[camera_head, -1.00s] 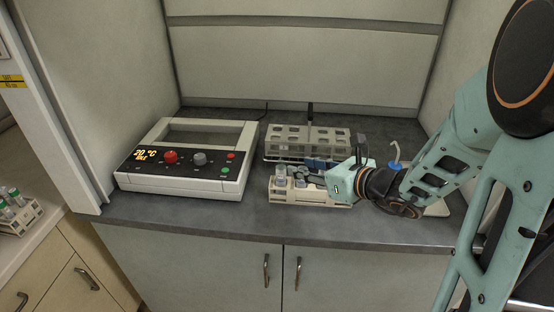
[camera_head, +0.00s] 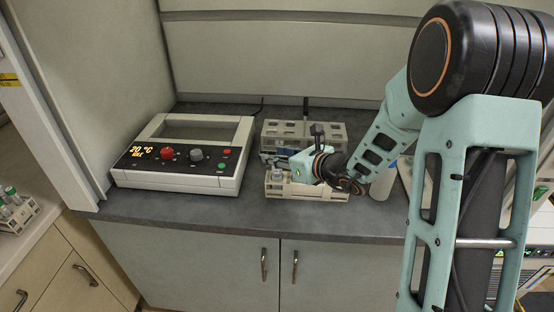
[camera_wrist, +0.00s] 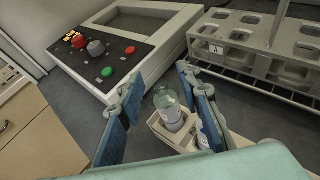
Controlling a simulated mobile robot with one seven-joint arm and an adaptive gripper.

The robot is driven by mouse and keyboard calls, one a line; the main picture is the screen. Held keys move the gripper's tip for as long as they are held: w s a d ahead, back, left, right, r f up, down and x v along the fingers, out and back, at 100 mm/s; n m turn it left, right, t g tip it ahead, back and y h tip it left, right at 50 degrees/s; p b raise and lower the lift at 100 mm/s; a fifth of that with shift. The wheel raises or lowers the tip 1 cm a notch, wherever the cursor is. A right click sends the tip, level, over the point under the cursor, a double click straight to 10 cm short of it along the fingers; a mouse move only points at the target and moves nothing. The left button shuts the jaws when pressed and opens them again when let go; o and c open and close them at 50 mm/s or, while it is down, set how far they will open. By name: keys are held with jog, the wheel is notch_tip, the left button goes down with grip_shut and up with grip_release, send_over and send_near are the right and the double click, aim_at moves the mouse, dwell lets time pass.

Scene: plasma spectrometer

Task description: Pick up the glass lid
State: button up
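I cannot pick out a glass lid with certainty. A clear glass vessel (camera_wrist: 166,98) stands in a pale wooden rack (camera_wrist: 176,142) in the wrist view; whether its clear top is a separate lid I cannot tell. In the head view the vessel (camera_head: 277,177) is small, at the left end of the rack (camera_head: 312,192). My gripper (camera_wrist: 158,83) is open, its blue-padded fingers apart with the vessel showing between them and nothing held. In the head view my gripper (camera_head: 287,152) is above the rack, its fingers partly hidden by its own body.
A white heating device (camera_head: 186,155) with knobs and a rectangular opening stands left. A grey tube rack (camera_head: 325,132) is behind the wooden rack. A white bottle (camera_head: 384,183) stands right of it, partly behind my arm. The counter's front strip (camera_head: 190,216) is clear.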

jog(key=c, duration=0.9)
jog(key=shift+o, duration=0.2)
jog(key=shift+r, duration=0.15)
